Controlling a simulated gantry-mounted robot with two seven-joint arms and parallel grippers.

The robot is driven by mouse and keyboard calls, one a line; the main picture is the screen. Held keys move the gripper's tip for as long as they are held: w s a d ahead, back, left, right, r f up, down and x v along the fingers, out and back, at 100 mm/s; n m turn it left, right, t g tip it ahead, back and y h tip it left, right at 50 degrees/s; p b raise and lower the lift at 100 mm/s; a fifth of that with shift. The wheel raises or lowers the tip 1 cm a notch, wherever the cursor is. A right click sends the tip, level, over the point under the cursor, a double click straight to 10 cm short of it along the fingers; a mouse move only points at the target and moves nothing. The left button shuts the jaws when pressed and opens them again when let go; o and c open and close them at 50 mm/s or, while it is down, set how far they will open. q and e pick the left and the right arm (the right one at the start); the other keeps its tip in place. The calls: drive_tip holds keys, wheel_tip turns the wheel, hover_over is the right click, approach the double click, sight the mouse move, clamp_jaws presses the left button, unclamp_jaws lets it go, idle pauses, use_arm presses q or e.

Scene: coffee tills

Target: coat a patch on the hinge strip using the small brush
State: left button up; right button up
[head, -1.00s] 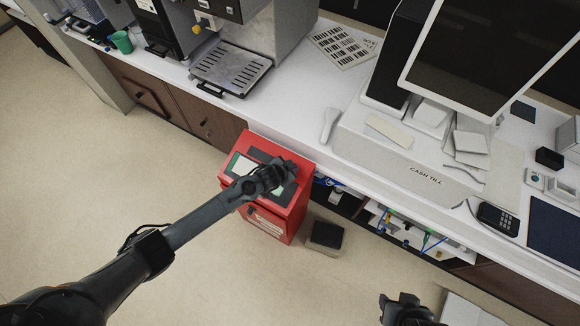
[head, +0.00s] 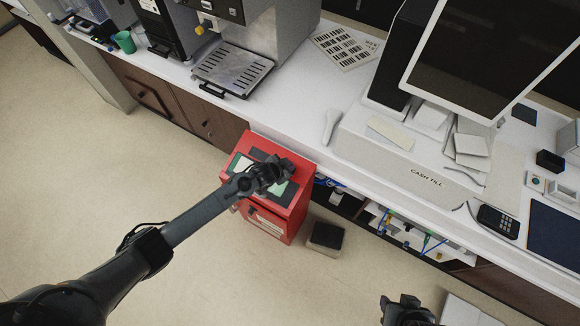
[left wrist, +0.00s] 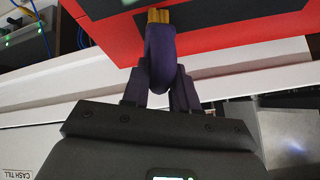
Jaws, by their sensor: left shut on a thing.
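My left gripper (head: 280,168) is over the top of a red box (head: 273,222) at the counter's front. I cannot tell whether the tuft touches the box. The box top carries dark and pale green panels; I cannot make out which part is the hinge strip. My right gripper (head: 402,302) is at the bottom edge, away from the box; its jaw opening is unclear.
The white counter (head: 285,120) runs behind the red box, with a coffee machine drip tray (head: 232,68) and the cash till (head: 400,150) on it. A dark-topped block (head: 326,236) is on the floor right of the box. Cables hang under the counter. The floor at left is clear.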

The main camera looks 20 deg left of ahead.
use_arm(q)
drive_tip(key=shift+a, duration=0.3)
drive_tip(key=shift+w+a, duration=0.25)
drive_tip(key=shift+a, duration=0.95)
drive_tip(key=shift+a, duration=0.15)
drive_tip(key=shift+w+a, duration=0.15)
drive_tip(key=shift+a, duration=1)
drive_tip(key=shift+w+a, duration=0.1)
drive_tip(key=shift+a, duration=0.25)
drive_tip(key=shift+w+a, duration=0.1)
drive_tip(key=shift+a, duration=0.8)
